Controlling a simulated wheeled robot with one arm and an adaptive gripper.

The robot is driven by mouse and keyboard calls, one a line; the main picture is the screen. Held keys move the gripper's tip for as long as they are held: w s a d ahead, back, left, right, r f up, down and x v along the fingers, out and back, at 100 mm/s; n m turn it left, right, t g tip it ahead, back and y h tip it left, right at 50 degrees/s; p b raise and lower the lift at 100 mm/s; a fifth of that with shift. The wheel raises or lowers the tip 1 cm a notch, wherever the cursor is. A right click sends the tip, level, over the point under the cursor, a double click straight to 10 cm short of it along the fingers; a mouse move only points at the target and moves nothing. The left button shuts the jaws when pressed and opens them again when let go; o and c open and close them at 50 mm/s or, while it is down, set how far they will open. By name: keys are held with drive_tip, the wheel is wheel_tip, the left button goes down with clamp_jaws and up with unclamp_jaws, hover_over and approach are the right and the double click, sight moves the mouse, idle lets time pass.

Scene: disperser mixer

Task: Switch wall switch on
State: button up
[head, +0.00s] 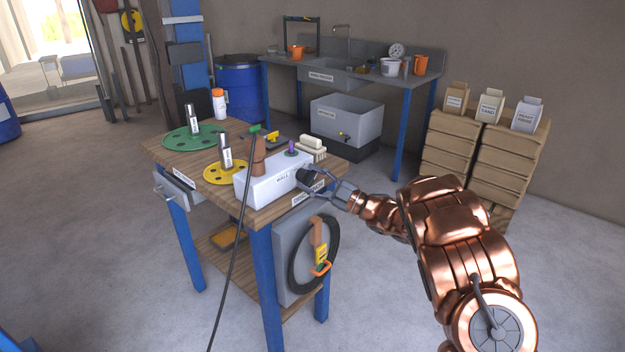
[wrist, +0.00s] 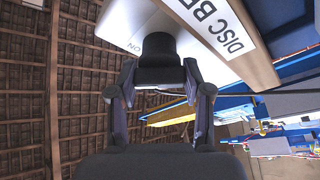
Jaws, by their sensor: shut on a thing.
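In the wrist view the white box (wrist: 138,20) shows "ON" lettering beside the black knob (wrist: 158,48). My gripper (head: 316,184) reaches in from the right and is shut on the knob. In the wrist view both fingers (wrist: 158,82) close on the knob's sides. Which way the knob is turned cannot be told.
The bench (head: 164,150) holds a green disc (head: 180,138), a yellow disc (head: 212,174) and a brown-handled tool (head: 258,155). A dark cable (head: 234,265) hangs down its front. A coiled cable (head: 293,265) hangs on its right side.

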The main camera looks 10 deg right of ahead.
drive_tip(key=o, duration=1.2)
drive_tip(key=v, duration=1.2)
drive_tip(key=shift+w, duration=0.1)
